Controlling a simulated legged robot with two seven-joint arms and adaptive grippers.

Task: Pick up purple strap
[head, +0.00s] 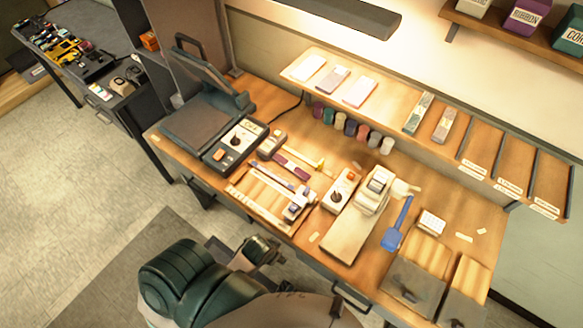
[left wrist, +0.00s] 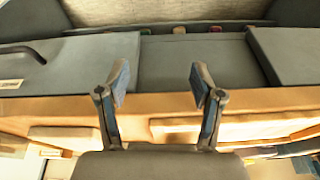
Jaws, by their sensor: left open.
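A narrow dark purple strip (head: 291,165), which looks like the purple strap, lies on the wooden workbench (head: 470,215) behind a slatted wooden tray. My left arm reaches in at the bottom of the head view, its end low in front of the bench's front edge and well short of the strip. In the left wrist view my left gripper (left wrist: 158,84) is open, with nothing between its fingers. I cannot make out the strap in the left wrist view. My right gripper is not in view.
A press-like machine (head: 205,110) stands at the bench's left end. A small control box (head: 341,190), a pale device (head: 372,192) and a blue tool (head: 398,222) crowd the middle. Coloured spools (head: 350,127) hang under a sloped shelf. Open floor (head: 80,200) lies left.

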